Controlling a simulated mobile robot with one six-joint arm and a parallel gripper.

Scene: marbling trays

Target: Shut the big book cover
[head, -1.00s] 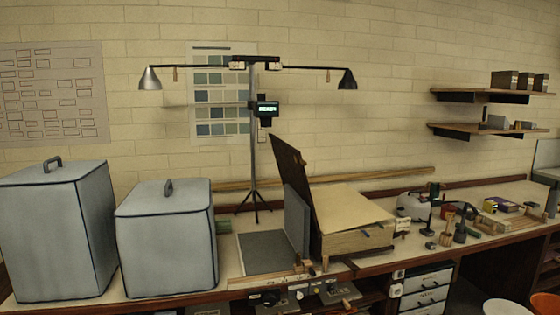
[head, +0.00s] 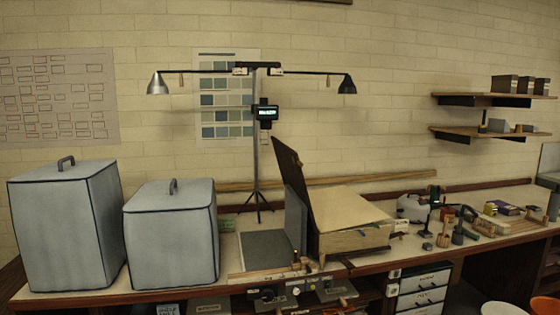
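The big book (head: 348,240) lies on the workbench right of the middle, with its cream top page (head: 345,207) facing up. Its dark brown cover (head: 288,165) stands open at the book's left side, steeply raised with its top leaning left. A grey panel (head: 296,222) stands close against the cover's left side; I cannot tell if they touch. My gripper is not in view.
A lamp stand (head: 256,150) with two shades rises behind the book. Two grey covered boxes (head: 172,245) stand at the left. A grey mat (head: 265,250) lies left of the cover. Small tools and a white jug (head: 411,207) crowd the bench at right.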

